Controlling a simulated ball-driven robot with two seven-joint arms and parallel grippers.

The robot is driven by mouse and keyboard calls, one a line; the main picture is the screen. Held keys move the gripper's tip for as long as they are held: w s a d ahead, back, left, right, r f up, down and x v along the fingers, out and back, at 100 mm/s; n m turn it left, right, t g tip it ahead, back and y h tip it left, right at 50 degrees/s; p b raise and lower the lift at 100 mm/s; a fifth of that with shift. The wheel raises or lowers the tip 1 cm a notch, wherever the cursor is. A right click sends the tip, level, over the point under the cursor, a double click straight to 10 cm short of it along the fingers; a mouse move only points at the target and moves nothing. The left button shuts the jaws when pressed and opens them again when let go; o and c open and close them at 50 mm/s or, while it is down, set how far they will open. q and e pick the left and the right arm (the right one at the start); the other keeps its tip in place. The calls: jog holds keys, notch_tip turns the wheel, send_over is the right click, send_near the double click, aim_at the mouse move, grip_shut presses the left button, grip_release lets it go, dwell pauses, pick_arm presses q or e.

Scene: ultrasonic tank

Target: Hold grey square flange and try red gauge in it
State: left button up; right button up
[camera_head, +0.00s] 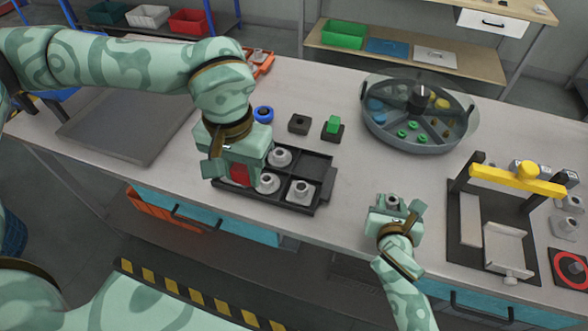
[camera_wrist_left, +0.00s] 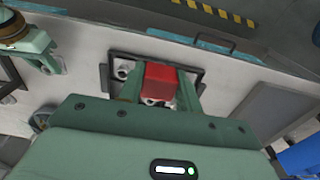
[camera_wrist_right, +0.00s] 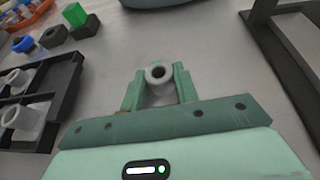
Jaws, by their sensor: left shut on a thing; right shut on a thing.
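My left gripper (camera_head: 236,172) is shut on the red gauge (camera_head: 240,174). It is above the left part of the black tray (camera_head: 325,186); the red gauge also shows as a red block between the fingers in the left wrist view (camera_wrist_left: 160,78). The gauge's lower end is hidden. My right gripper (camera_head: 393,204) is shut on a grey flange with a round hole on top, seen in the right wrist view (camera_wrist_right: 158,78). This flange is over the table's front part, to the right of the tray. Gauge and flange are well apart. The flange's base is mostly hidden.
Several grey flanges, such as one (camera_head: 301,190), sit in the tray. A blue ringed part (camera_head: 264,113), a black block (camera_head: 299,124) and a green gauge (camera_head: 333,124) stand behind it. A round divided bin (camera_head: 415,145) and a yellow-handled fixture (camera_head: 520,178) are at right.

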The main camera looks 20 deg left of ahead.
pick_arm(q)
jog(key=w+d+f, duration=0.3)
jog(key=w+d, duration=0.7)
jog(key=d, duration=0.1)
jog(key=w+d+f, duration=0.1)
jog(key=w+d, duration=0.1)
jog(key=d, duration=0.7)
jog(key=w+d+f, duration=0.2)
jog(key=d, duration=0.6)
jog(key=shift+d+f, duration=0.15)
jog(key=shift+f, duration=1.15)
jog(key=shift+d+f, duration=0.15)
jog(key=shift+f, duration=1.1)
jog(key=shift+s+f, duration=0.1)
jog(key=shift+f, duration=0.2)
jog(key=shift+r, duration=2.55)
